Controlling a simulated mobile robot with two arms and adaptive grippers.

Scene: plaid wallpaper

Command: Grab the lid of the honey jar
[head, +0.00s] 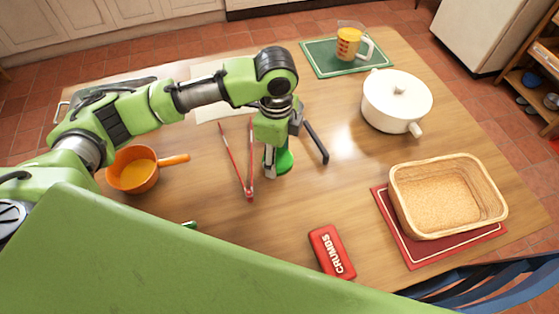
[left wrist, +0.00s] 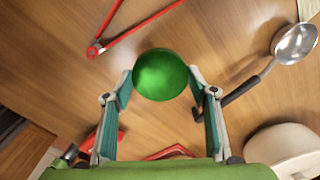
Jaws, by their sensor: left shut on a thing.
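A smooth green rounded piece (head: 285,161), which looks like the honey jar's lid, is under my left gripper near the middle of the table. In the left wrist view, the green piece (left wrist: 160,74) sits between the two fingertips. My left gripper (head: 279,158) points down and is shut on it, one finger on each side. The left wrist view also shows this gripper (left wrist: 160,80). The jar body cannot be made out below the lid. My right gripper is not in view.
Red tongs (head: 248,188) lie just left of my gripper, and a black-handled ladle (head: 316,143) just right. An orange pan (head: 133,170), white pot (head: 397,98), wicker basket (head: 447,197), red crumbs box (head: 331,252) and jug (head: 348,44) stand around. Bare table lies right of the ladle.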

